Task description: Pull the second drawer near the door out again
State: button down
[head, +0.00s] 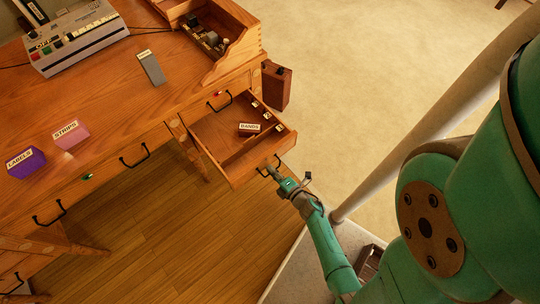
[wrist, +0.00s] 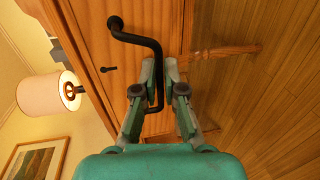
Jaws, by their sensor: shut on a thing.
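A wooden drawer (head: 205,137) stands pulled out from the right end of the desk, below a closed drawer front with a black handle (head: 222,101). A small brown block labelled BANDS (head: 249,128) lies inside the open drawer. My gripper (head: 277,175) is at the front of the open drawer, at its black handle (head: 265,171). In the wrist view my gripper (wrist: 159,78) is shut around one end of the bent black handle (wrist: 140,39), close to the wooden drawer front (wrist: 165,20). The fingers partly hide the handle.
The desk (head: 110,115) bears a grey machine (head: 75,37), a grey block (head: 151,68), a pink block (head: 70,135), a purple block (head: 26,163) and a wooden tray (head: 236,52). A brown box (head: 276,86) stands beside the desk. Pale floor (head: 370,60) lies open to the right.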

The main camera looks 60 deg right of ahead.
jog(key=c, duration=1.2)
grip_release()
jog(key=shift+c, duration=0.2)
